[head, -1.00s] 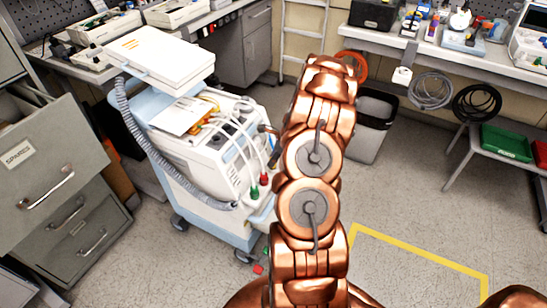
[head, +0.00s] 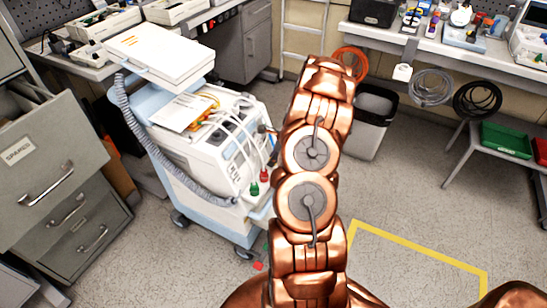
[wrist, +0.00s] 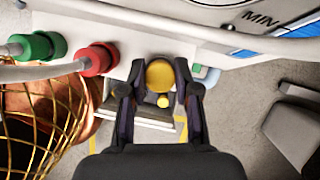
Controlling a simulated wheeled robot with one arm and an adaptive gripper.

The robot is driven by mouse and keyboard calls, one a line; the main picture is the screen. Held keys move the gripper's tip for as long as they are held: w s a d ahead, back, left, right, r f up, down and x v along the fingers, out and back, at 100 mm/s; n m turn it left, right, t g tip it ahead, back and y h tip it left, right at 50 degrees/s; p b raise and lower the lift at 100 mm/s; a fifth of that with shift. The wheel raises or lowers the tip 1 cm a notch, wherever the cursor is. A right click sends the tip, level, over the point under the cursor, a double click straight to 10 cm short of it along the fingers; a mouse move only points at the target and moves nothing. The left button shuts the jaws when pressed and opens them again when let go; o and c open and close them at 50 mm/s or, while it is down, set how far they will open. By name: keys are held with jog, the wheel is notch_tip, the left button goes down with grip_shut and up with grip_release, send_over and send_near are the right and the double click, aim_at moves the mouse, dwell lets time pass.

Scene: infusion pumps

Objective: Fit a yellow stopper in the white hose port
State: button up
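A yellow stopper (wrist: 160,74) with a small round yellow end sits between my gripper's fingertips (wrist: 160,82) in the wrist view. Both fingertips appear to touch its sides. It is in front of the white machine's lower edge, close to the red connector. The white hose port is not distinguishable; the stopper and fingers may cover it. A green connector (wrist: 36,46) and a red connector (wrist: 96,59) on white hoses sit at the left. In the head view, my arm hides the gripper and stopper beside the white machine (head: 212,150).
A grey corrugated hose (head: 140,135) runs along the machine's left side. Grey drawers (head: 70,215) stand at the left, one pulled open. A bin (head: 372,120) stands behind my arm. A gold mesh (wrist: 45,120) fills the wrist view's lower left.

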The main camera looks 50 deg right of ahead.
jog(key=o, duration=0.5)
jog(key=v, duration=1.2)
jog(key=shift+d, duration=0.1)
jog(key=s+a+r+n+g+p, duration=0.1)
jog(key=a+r+n+g+p, duration=0.1)
jog(key=a+r+n, duration=0.9)
jog(key=s+a+r+n+g+p, duration=0.1)
jog(key=s+a+r+n+p, duration=0.15)
jog(key=a+r, duration=0.9)
jog(key=s+a+r+n+g+p, duration=0.1)
jog(key=s+a+n, duration=0.4)
jog(key=s, duration=0.2)
jog(key=s+a+r+n+h+p, duration=0.1)
jog(key=s+a+r+n, duration=0.1)
jog(key=s+a+n, duration=0.3)
jog(key=s+a+r+n+g+h+p, duration=0.1)
jog(key=s+a+r+n+p, duration=0.1)
jog(key=s+a+n, duration=0.4)
jog(key=shift+s+a+g, duration=0.1)
jog(key=shift+s+a, duration=0.1)
jog(key=shift+s, duration=0.6)
jog(key=shift+s+a+g, duration=0.1)
jog(key=shift+s+a, duration=0.15)
jog(key=shift+s, duration=0.55)
jog(key=shift+s+a+g, duration=0.1)
jog(key=shift+s+a, duration=0.1)
jog(key=shift+s, duration=0.6)
